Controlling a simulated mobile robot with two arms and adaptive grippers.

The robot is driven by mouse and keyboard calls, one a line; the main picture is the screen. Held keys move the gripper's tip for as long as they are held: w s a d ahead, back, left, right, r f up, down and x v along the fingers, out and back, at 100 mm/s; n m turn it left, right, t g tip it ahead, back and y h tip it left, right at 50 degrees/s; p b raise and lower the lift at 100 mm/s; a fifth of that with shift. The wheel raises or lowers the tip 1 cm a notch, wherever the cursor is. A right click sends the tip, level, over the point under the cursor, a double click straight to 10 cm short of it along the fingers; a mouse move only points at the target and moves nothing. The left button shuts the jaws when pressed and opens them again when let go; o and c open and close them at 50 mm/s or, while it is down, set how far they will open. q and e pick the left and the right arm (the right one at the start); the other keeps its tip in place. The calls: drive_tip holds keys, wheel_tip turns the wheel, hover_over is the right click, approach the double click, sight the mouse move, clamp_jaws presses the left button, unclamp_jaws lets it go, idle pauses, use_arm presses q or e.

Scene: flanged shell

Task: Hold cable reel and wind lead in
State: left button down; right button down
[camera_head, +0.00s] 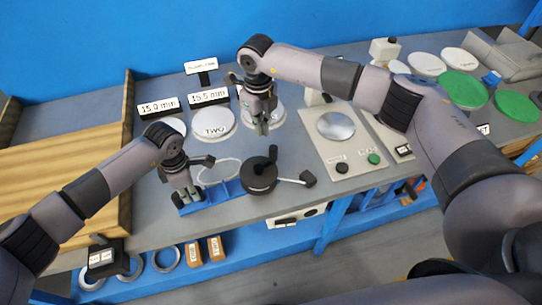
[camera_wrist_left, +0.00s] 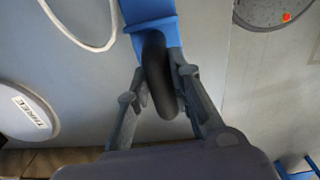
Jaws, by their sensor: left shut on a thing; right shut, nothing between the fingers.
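The cable reel shows in the head view as a black drum (camera_head: 260,180) with an upright crank knob (camera_head: 272,153). A short lead runs right from it to a dark plug (camera_head: 308,178). A blue frame (camera_head: 229,188) reaches left from the drum to my left gripper (camera_head: 186,199). In the left wrist view my left gripper (camera_wrist_left: 160,95) is shut on a black rounded handle (camera_wrist_left: 158,62) at the end of the blue frame (camera_wrist_left: 150,18).
A white loop (camera_head: 218,160) lies behind the blue frame. White discs, one marked TWO (camera_head: 214,124), stand behind it. A panel with a silver dome (camera_head: 336,125) and buttons is to the right. A wooden-walled tray (camera_head: 128,150) is left. The table's front edge is close.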

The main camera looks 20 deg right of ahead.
drive_tip(key=shift+f, duration=0.1)
drive_tip(key=shift+f, duration=3)
